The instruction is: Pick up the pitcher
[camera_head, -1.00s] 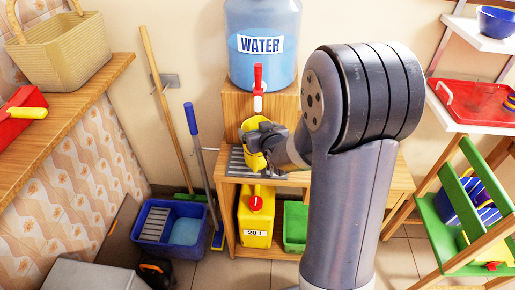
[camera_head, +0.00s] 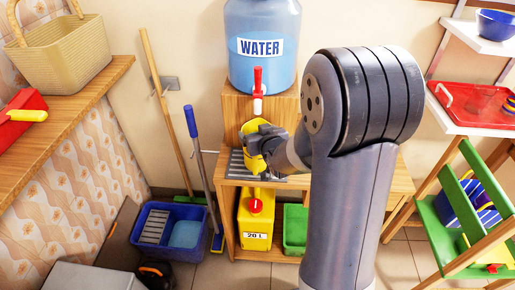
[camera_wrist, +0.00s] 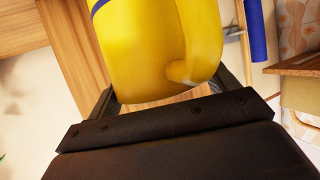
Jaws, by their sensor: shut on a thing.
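The yellow pitcher (camera_head: 253,152) is at the wooden stand, by the slatted drip tray (camera_head: 238,167) and below the red tap of the water tank. My gripper (camera_head: 266,143) is shut on the pitcher from its right side and partly covers it. In the wrist view the pitcher (camera_wrist: 150,45) fills the upper middle, between the dark fingers, with a blue band at its upper left and a rounded yellow part, perhaps the handle, at its right. I cannot tell whether its base touches the tray.
The blue water tank (camera_head: 262,45) with its red tap (camera_head: 258,82) stands close above the pitcher. A yellow canister (camera_head: 255,225) and a green bin (camera_head: 295,228) are on the shelf below. A broom and a blue-handled mop (camera_head: 190,121) lean to the left. A green stepladder (camera_head: 435,222) stands right.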

